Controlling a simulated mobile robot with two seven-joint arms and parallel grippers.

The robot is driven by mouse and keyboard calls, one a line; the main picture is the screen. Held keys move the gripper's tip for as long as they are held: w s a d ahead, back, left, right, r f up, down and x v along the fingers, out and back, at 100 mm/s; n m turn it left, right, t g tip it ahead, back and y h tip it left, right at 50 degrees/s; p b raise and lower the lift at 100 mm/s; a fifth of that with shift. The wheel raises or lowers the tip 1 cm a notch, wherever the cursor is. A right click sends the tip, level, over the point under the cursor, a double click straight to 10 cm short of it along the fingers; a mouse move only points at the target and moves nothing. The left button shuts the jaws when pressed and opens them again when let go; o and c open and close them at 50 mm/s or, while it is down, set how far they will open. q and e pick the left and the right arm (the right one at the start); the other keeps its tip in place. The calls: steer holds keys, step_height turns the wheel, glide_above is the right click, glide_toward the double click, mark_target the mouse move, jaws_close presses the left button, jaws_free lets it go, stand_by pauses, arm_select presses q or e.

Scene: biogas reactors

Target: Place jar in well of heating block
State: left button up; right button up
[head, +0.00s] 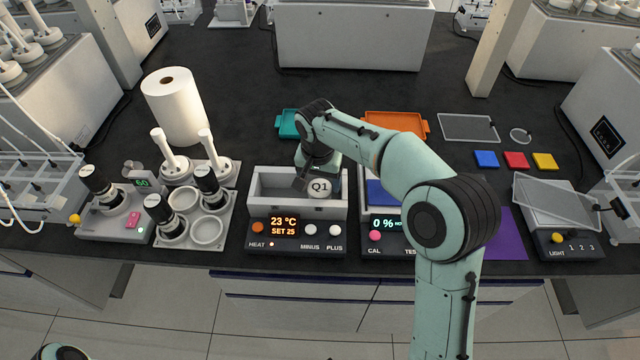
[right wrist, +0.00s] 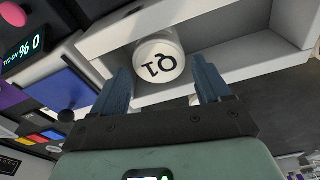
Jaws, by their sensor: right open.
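The white-lidded jar marked Q1 (head: 319,187) is at the right part of the open well of the heating block (head: 262,208). In the right wrist view the jar (right wrist: 158,60) sits within the block's white walls (right wrist: 105,36); its base is hidden. My right gripper (head: 319,180) is over the well, fingers pointing down at the jar. In the right wrist view the open fingers (right wrist: 162,70) are on either side of the lid, with gaps visible. My left gripper is not in view.
A rack (head: 208,231) with dark-capped jars stands to the left, with a paper roll (head: 175,106) behind. Teal (head: 288,124) and orange (head: 396,123) trays lie behind. Black bench top is free farther back.

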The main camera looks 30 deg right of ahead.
mark_target(318, 192)
step_height(318, 192, up, 10)
steer(key=p, duration=0.1)
steer(key=shift+s+a+f, duration=0.15)
steer(key=shift+s+a, duration=0.3)
